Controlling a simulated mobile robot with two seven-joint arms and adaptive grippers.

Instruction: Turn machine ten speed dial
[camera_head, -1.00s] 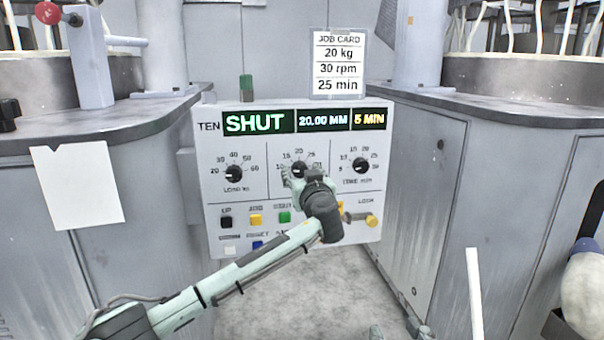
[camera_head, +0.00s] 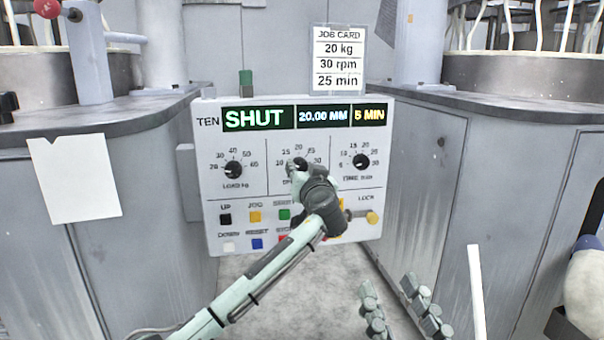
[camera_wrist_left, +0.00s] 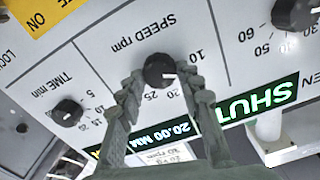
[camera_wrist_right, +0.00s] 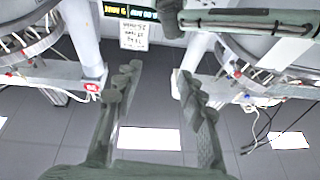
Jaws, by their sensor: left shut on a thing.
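The machine ten panel (camera_head: 205,200) faces me with three black dials. The speed dial (camera_head: 297,164) is the middle one, partly hidden by my left gripper (camera_head: 302,176). In the left wrist view the speed dial (camera_wrist_left: 160,71) sits between the two fingers of my left gripper (camera_wrist_left: 162,88), shut on it. Its white mark points right in that upside-down view, near the low end of the scale. The load dial (camera_head: 233,170) and time dial (camera_head: 361,162) stand either side. My right gripper (camera_head: 398,305) is low in front; the right wrist view shows it (camera_wrist_right: 158,80) open and empty.
A job card (camera_head: 338,60) above the panel reads 20 kg, 30 rpm, 25 min. The display (camera_head: 258,118) reads SHUT, 20.00 MM, 5 MIN. Grey cabinets (camera_head: 418,180) flank the panel.

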